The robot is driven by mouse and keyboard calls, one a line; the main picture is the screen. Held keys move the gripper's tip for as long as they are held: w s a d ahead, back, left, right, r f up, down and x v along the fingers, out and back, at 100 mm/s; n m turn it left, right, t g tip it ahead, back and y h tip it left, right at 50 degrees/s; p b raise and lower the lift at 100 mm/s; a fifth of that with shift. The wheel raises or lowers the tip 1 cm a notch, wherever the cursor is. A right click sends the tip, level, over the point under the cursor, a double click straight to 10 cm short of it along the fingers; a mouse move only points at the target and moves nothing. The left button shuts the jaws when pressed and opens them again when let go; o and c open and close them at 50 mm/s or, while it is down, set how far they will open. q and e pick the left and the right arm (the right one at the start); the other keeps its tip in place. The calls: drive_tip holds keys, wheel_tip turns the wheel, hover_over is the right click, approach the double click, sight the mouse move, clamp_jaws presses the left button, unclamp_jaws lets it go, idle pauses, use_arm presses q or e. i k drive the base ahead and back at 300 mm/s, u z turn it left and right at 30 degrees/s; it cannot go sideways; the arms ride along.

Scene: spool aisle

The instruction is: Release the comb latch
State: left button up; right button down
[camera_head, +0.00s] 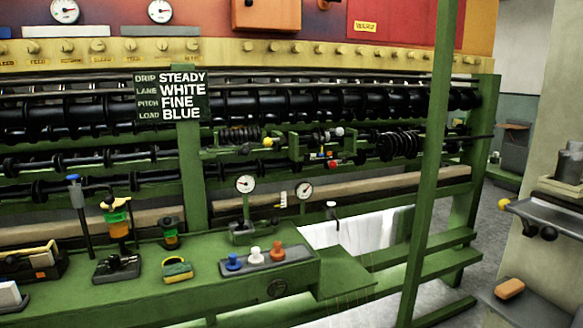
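Neither of my grippers shows in the head view. I cannot tell for certain which part is the comb latch. A green mechanism (315,147) sits on the machine's middle rail, between a dark coil spring (240,135) on its left and a stack of black discs (397,146) on its right. It carries a yellow knob (268,142), a pale round knob (339,131) and a small red part (333,164). Its finer parts are too small to make out.
The green bench (200,262) in front holds dial gauges, blue, white and red knobs (276,250), and small tools. A green post (432,160) stands right of the mechanism. White cloth (355,235) hangs below. A grey shelf (550,215) juts out at right. Floor shows between.

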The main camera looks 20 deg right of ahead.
sight(268, 142)
drive_tip(key=k, duration=0.4)
drive_tip(key=z, duration=0.7)
drive_tip(key=i, duration=1.5)
drive_tip(key=u, duration=0.6)
